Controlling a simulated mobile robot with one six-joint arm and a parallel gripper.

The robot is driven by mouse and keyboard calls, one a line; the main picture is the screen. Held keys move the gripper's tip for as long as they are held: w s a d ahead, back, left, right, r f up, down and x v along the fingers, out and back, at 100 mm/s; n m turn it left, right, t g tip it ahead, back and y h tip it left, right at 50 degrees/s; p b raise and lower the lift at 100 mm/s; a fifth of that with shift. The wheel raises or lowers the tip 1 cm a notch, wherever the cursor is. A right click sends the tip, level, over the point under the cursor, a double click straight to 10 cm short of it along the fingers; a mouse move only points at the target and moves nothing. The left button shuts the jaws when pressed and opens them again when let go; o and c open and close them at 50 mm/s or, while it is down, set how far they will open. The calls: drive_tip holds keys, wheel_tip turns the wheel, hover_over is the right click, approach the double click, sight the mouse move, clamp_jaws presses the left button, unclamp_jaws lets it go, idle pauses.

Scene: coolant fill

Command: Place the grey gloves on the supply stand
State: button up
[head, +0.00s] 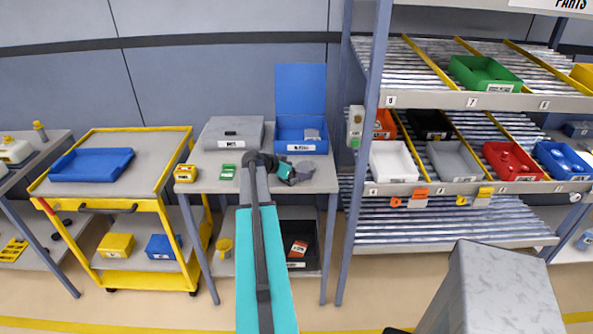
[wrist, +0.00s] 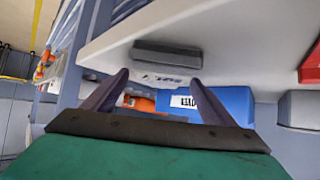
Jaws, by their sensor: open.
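My gripper (head: 303,175) is over the right front part of the grey table (head: 215,182), in front of the blue open-lidded box (head: 287,122). In the wrist view its two dark fingers (wrist: 155,95) stand apart, with nothing held between them. A small grey thing (head: 312,134) shows in the blue box; I cannot tell whether it is the gloves. No other grey gloves can be made out. No label marks a supply stand, so I cannot tell if it is this table.
A grey lidded box (head: 232,133) and a green item (head: 228,171) are on the table. A yellow cart (head: 112,205) with a blue tray (head: 92,164) stands left. A parts rack with several bins, including a red bin (head: 511,160), stands right. A grey block (head: 490,290) is at front right.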

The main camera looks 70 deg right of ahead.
drive_tip(key=b+v, duration=0.4)
drive_tip(key=v, duration=0.9)
drive_tip(key=shift+a+r, duration=0.25)
drive_tip(key=shift+a, duration=0.05)
idle(0.4)
